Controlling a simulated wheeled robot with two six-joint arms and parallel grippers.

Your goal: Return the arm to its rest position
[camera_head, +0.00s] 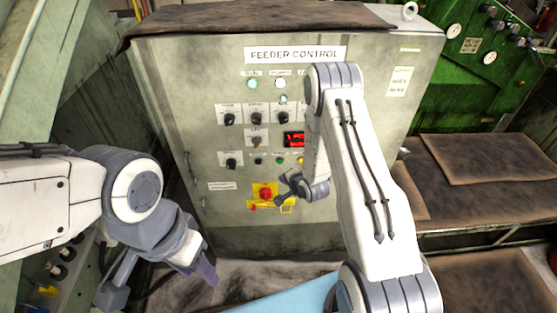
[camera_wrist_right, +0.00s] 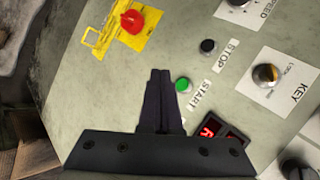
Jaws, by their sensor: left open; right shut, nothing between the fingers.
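My right arm (camera_head: 365,170) reaches up and forward from the lower right, in front of the grey feeder control cabinet (camera_head: 225,75). My right gripper (camera_head: 281,198) is near the yellow-backed red knob (camera_head: 265,192) on the panel's lower part. In the right wrist view its fingers (camera_wrist_right: 160,73) are shut together with nothing between them. They point at the panel between the red knob (camera_wrist_right: 132,21) and the green START button (camera_wrist_right: 183,85). I cannot tell whether they touch the panel. My left gripper (camera_head: 158,281) is open and empty, low at the left.
The panel has several knobs, lamps and a red display (camera_head: 294,139). A black STOP button (camera_wrist_right: 208,46) sits near START. A green machine (camera_head: 470,90) and brown-topped benches (camera_head: 470,195) stand at the right. A light blue surface (camera_head: 290,300) lies below the cabinet.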

